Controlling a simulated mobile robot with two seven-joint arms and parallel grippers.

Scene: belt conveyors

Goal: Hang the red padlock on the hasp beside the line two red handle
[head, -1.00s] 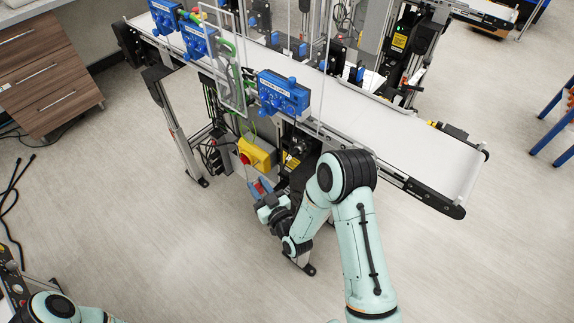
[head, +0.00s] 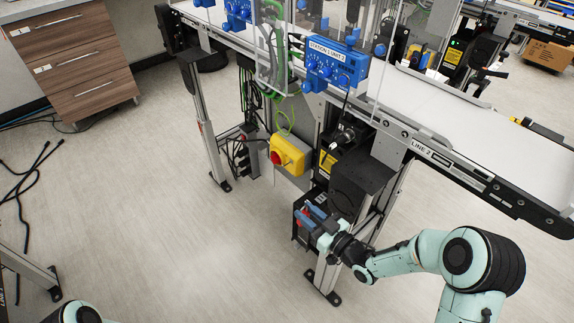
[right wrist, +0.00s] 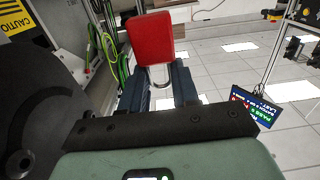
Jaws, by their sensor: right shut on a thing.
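The red padlock is held in my right gripper (head: 309,217); its red body (right wrist: 152,40) and metal shackle (right wrist: 159,78) show in the right wrist view. The shackle lies on the gripper side of the body, between the blue fingers. In the head view only a little red shows at the fingers. The yellow box (head: 291,148) with the red handle (head: 276,158) is on the frame under the conveyor, up and left of the gripper and apart from it. I cannot make out the hasp. My left gripper is out of view.
A blue control station (head: 333,66) is fixed on the conveyor (head: 470,125) edge above. A black unit (head: 360,180) and a metal leg (head: 328,275) are close to my right gripper. A drawer cabinet (head: 80,60) stands at the far left. Open floor lies left of the frame.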

